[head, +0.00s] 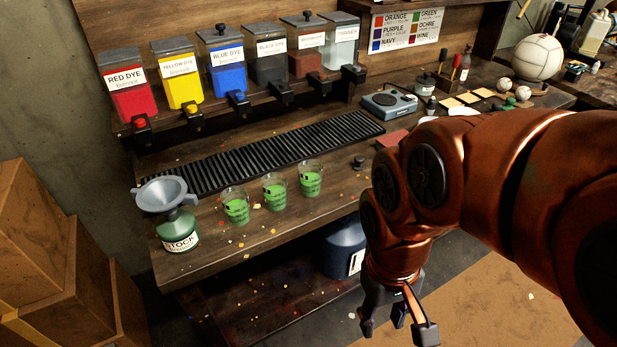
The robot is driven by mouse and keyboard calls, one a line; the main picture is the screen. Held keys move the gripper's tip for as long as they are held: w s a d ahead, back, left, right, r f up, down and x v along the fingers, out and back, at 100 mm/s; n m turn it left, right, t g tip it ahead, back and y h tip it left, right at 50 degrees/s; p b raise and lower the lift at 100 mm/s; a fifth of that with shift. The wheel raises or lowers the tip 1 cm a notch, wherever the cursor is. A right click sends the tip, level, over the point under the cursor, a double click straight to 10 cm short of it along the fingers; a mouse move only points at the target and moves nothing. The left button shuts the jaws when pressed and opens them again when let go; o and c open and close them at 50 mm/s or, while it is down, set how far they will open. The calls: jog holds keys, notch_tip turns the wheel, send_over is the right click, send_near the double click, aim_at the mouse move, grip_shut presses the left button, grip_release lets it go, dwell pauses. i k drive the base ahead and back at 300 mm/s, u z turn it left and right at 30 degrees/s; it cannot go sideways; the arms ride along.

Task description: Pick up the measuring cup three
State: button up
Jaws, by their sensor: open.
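Three clear measuring cups with green liquid stand in a row on the front of the wooden bench: a left cup (236,206), a middle cup (275,191) and a right cup (310,178). Any numbers on them are too small to read, so I cannot tell which is three. My gripper (397,331) hangs low at the bottom, in front of the bench edge and to the right of the cups. It is open and empty, pointing down, and apart from all cups.
A stock bottle with a grey funnel (166,195) stands left of the cups. A black drip grate (270,152) runs behind them under the dye dispensers. A small black knob (358,162) is right of the cups. A blue container (343,250) sits below the bench.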

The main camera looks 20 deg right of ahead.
aim_at(310, 171)
jog(key=z, duration=0.05)
jog(key=k, duration=0.65)
jog(key=u, duration=0.65)
jog(key=i, duration=0.3)
jog(key=u, duration=0.05)
